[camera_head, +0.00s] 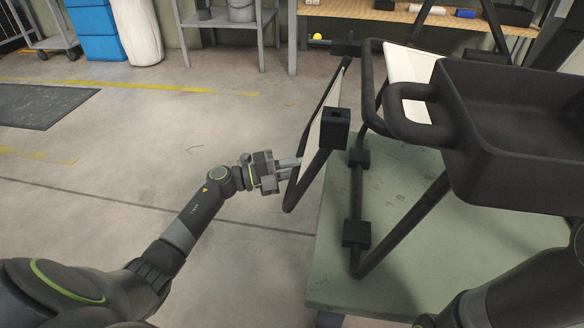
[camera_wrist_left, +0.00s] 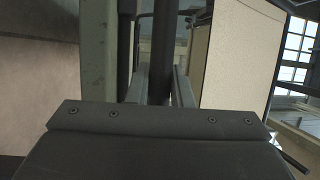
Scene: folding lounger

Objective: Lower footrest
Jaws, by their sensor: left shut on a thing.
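The black-framed lounger (camera_head: 358,205) stands on a green platform. Its footrest (camera_head: 318,125), a pale panel in a black tube frame, hangs off the platform's left side and is steeply tilted. My left gripper (camera_head: 290,168) is at the footrest's lower frame tube and is shut on it. In the left wrist view the two fingers (camera_wrist_left: 160,88) stand on either side of a dark tube, with the pale panel (camera_wrist_left: 238,55) to the right. My right gripper is not in view; only part of my right arm shows at the lower right.
The green platform (camera_head: 400,265) fills the right side, with a black tray (camera_head: 520,135) above it. A grey side table (camera_head: 225,20), blue boxes (camera_head: 95,30) and a wooden bench (camera_head: 400,14) stand behind.

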